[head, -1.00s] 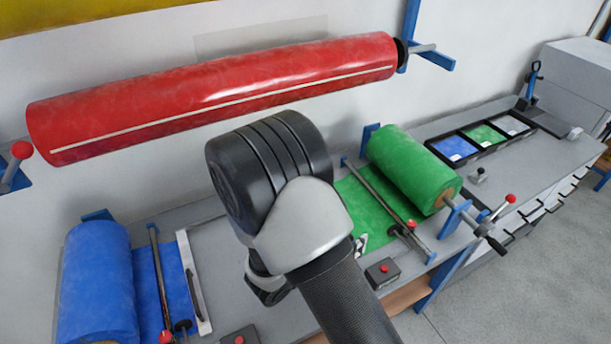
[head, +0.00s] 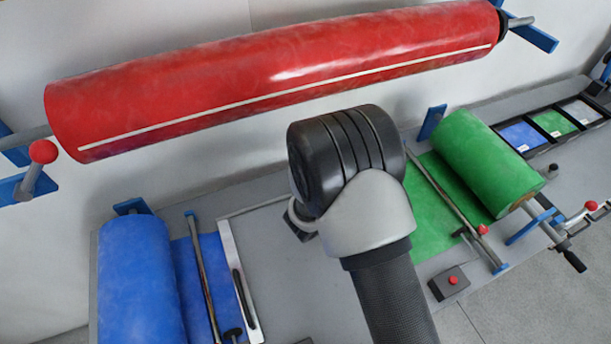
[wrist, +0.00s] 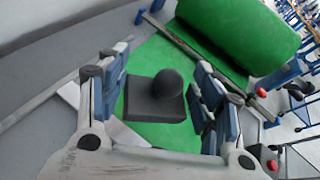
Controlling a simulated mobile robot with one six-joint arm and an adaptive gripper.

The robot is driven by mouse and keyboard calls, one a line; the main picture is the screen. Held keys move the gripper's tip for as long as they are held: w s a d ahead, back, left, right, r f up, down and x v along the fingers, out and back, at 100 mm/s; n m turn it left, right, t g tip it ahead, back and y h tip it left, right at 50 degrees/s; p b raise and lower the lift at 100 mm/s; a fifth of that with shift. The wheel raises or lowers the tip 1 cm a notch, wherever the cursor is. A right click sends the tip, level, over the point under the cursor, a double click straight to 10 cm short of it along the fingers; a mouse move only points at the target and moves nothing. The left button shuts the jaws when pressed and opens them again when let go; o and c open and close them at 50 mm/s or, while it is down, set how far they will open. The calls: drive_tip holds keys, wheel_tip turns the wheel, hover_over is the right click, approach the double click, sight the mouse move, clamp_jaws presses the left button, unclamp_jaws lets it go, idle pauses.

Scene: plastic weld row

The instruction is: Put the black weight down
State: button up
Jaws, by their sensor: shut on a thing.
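The black weight (wrist: 155,107), a square block with a round knob on top, shows in the wrist view between the blue-padded fingers of my gripper (wrist: 160,80). The gripper is shut on it. Behind the weight lies the green sheet (wrist: 152,58); whether the weight touches it or hangs above it, I cannot tell. In the head view my arm hides the weight and most of the gripper. There the green sheet (head: 428,205) runs from the green roll (head: 488,165), to the right of my wrist.
A large red roll (head: 280,75) hangs on the wall above the bench. A red-button box (head: 449,283) sits near the front edge. Bare grey bench (head: 300,290) lies left of my arm.

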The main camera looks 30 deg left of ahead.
drive_tip(key=s+a+n+y, duration=0.1)
drive_tip(key=a+y, duration=0.1)
drive_tip(key=a, duration=0.4)
drive_tip(key=s+a+n+y, duration=0.1)
drive_tip(key=a+n+y, duration=0.1)
drive_tip(key=a, duration=0.5)
drive_tip(key=s+a+f+n+y+b, duration=0.1)
drive_tip(key=a+n, duration=0.1)
drive_tip(key=a, duration=0.4)
drive_tip(key=shift+s+a+y, duration=0.15)
drive_tip(key=shift+a+y, duration=0.05)
drive_tip(key=shift+y, duration=0.2)
drive_tip(key=shift+c, duration=0.2)
drive_tip(key=s+a+n+g+y+b, duration=0.1)
drive_tip(key=s+a+n+y, duration=0.2)
drive_tip(key=s+a, duration=0.5)
drive_tip(key=s+a+n+g+y, duration=0.1)
drive_tip(key=s+a+n+y, duration=0.15)
drive_tip(key=a, duration=0.85)
drive_tip(key=shift+y, duration=0.35)
drive_tip(key=shift+s+a+f+b, duration=0.15)
drive_tip(key=shift+f+b, duration=0.6)
drive_tip(key=shift+f, duration=1.7)
drive_tip(key=shift+s+d+f+b, duration=0.2)
drive_tip(key=shift+f+b, duration=0.5)
drive_tip(key=shift+f, duration=1.7)
drive_tip(key=shift+f, duration=0.15)
drive_tip(key=o, duration=1.8)
drive_tip(key=shift+s, duration=0.1)
drive_tip(key=shift+c, duration=0.2)
